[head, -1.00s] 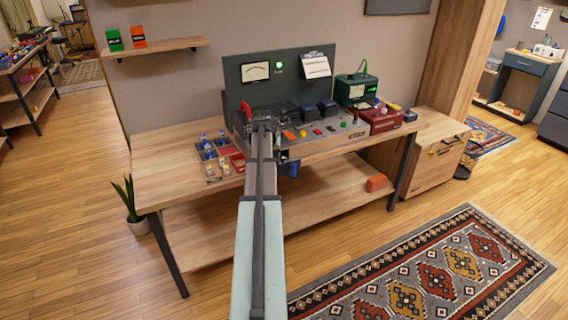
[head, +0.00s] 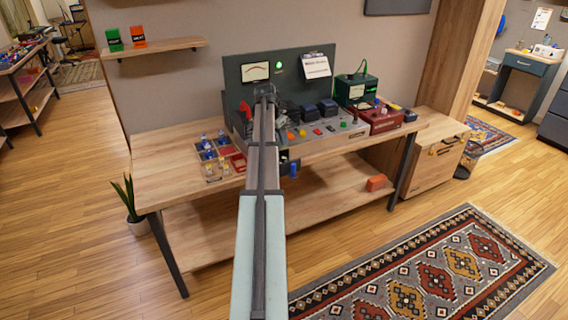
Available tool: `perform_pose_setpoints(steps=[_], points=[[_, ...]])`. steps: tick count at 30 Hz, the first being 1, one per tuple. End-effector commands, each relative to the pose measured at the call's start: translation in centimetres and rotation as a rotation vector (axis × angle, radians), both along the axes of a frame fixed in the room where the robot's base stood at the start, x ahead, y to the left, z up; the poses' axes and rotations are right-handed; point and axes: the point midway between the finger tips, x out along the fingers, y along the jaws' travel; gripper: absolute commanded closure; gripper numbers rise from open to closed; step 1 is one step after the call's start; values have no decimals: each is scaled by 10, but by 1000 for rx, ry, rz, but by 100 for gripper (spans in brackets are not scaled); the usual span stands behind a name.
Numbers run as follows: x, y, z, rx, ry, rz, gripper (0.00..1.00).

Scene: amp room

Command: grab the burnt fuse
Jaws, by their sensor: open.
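My arm reaches out over the workbench (head: 158,172). My gripper (head: 265,91) is at its far end, over the left part of the control console (head: 325,146) and in front of the dark upright panel (head: 293,72). It is open, and I see nothing held in it. I cannot pick out the burnt fuse; the console area behind and under my arm is hidden. A sorting tray (head: 206,180) with small blue, white and yellowish parts sits left of my arm; these parts are too small to identify.
A red box (head: 384,121) and a green meter unit (head: 357,91) stand at the bench's right. Black and orange blocks stand on the console. An orange item (head: 376,183) lies on the lower shelf. The bench's left end is bare.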

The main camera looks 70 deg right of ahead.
Motion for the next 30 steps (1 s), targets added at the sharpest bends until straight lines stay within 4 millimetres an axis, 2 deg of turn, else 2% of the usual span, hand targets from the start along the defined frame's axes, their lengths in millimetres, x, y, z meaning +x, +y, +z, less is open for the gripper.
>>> perform_pose_setpoints(steps=[3,9,22,30], points=[[-3,-6,-22,1,1,1,48],[-6,-15,-51,1,0,2,48],[-8,-21,-74,0,1,3,48],[-10,-30,-106,0,1,3,48]])
